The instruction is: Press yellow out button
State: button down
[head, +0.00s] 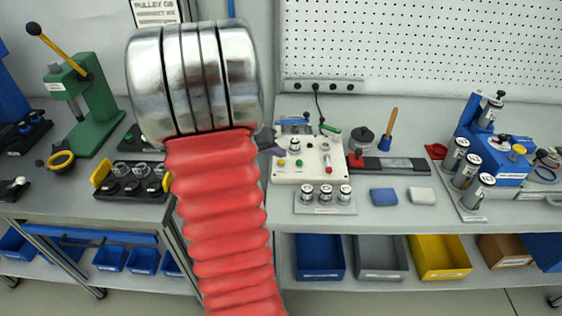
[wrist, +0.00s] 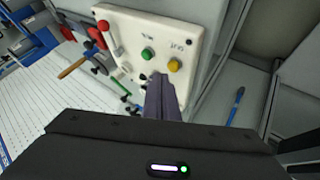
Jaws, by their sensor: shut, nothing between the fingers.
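The yellow button (wrist: 174,66) is a round cap on a white panel box (wrist: 118,28) in the wrist view, with lettering beside it. A green button (wrist: 148,54) is to its left on the same panel. The box (head: 308,178) is also in the head view, on the right bench, and the yellow button (head: 281,162) shows small at its left. My gripper (wrist: 158,82) is shut and empty, its dark fingertips close to the panel, just below the two buttons in the wrist picture. Whether they touch the panel cannot be told. My arm hides part of the head view.
A red lever (wrist: 103,27) stands on the panel. In the head view, several metal cylinders (head: 325,194) stand in front of the box, with a blue block (head: 383,197) to the right. A blue fixture (head: 505,160) stands farther right. Bins sit on the shelf below.

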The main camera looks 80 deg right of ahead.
jog(key=shift+f, duration=0.2)
jog(key=shift+f, duration=0.2)
jog(key=shift+f, duration=0.5)
dwell(1.5)
jog(key=shift+r, duration=0.95)
jog(key=shift+r, duration=2.5)
